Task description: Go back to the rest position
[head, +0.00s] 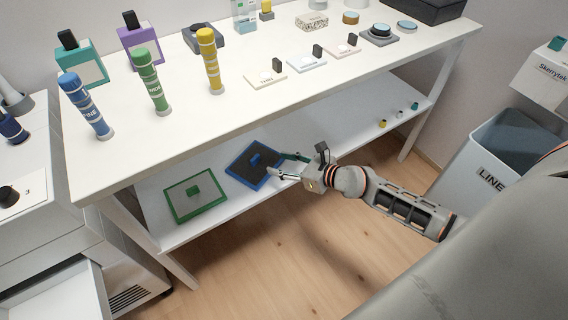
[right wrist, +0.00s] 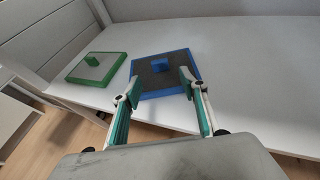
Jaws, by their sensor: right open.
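My right gripper (head: 284,167) is open and empty at the front edge of the lower shelf (head: 225,205), just right of the blue-framed board (head: 252,165). In the right wrist view, the two teal-padded fingers (right wrist: 160,90) stand apart, with the blue-framed board (right wrist: 176,84) and its small blue block (right wrist: 160,64) beyond them. I cannot tell whether the fingers touch the board. The right arm reaches in from the right, in front of the table. My left gripper is not in view.
The white table top (head: 290,100) above the gripper holds several bottles, tubes and small blocks. A green-framed board (head: 196,198) lies on the shelf to the left. A blue-grey bin (head: 503,133) stands at the right. The wood floor (head: 290,245) in front is clear.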

